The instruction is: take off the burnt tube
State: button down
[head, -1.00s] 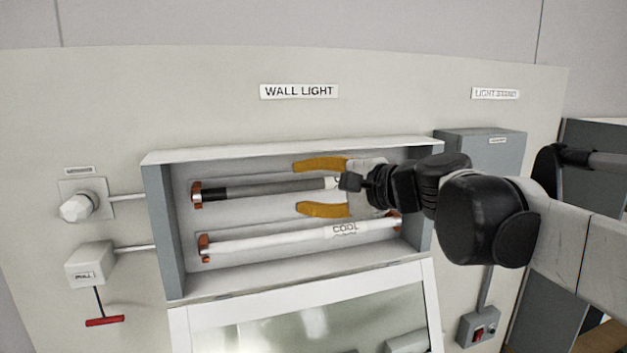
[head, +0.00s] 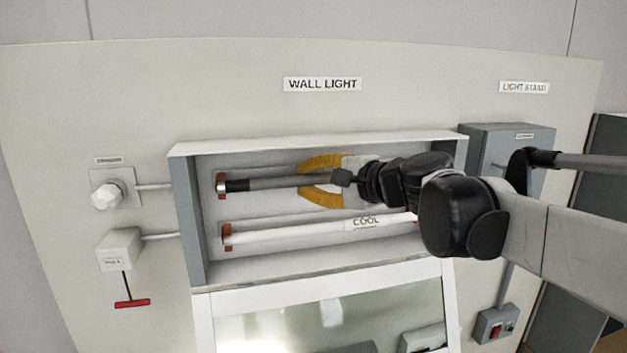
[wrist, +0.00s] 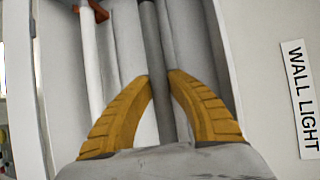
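The burnt tube (head: 265,183) is dark grey with a blackened left end, which sits at the copper-coloured upper left holder. Its right end is hidden behind my gripper. My gripper (head: 302,181) has its yellow fingers closed in on both sides of this tube, towards its right part. In the wrist view the fingertips (wrist: 161,76) meet the dark tube (wrist: 153,40) on both sides. A white tube marked COOL (head: 290,232) lies below it in the same wall light box (head: 186,225), apart from the fingers.
The box's glazed cover (head: 375,310) hangs open below. At left are a white knob (head: 107,195) and a pull switch with a red handle (head: 132,303). A grey box (head: 480,150) is mounted at right, with a switch box (head: 494,325) lower down.

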jog(key=c, duration=2.1)
grip_release()
grip_shut()
jog(key=shift+s+d, duration=0.1)
jog(key=shift+s, duration=0.1)
jog(key=shift+s+d, duration=0.2)
jog(key=shift+s, duration=0.6)
jog(key=shift+s+d+p, duration=0.25)
jog(key=shift+s+p, duration=0.05)
jog(key=shift+s, duration=0.45)
jog(key=s, duration=0.2)
jog(key=s+d+p, duration=0.1)
jog(key=s, duration=0.2)
jog(key=shift+d, duration=0.2)
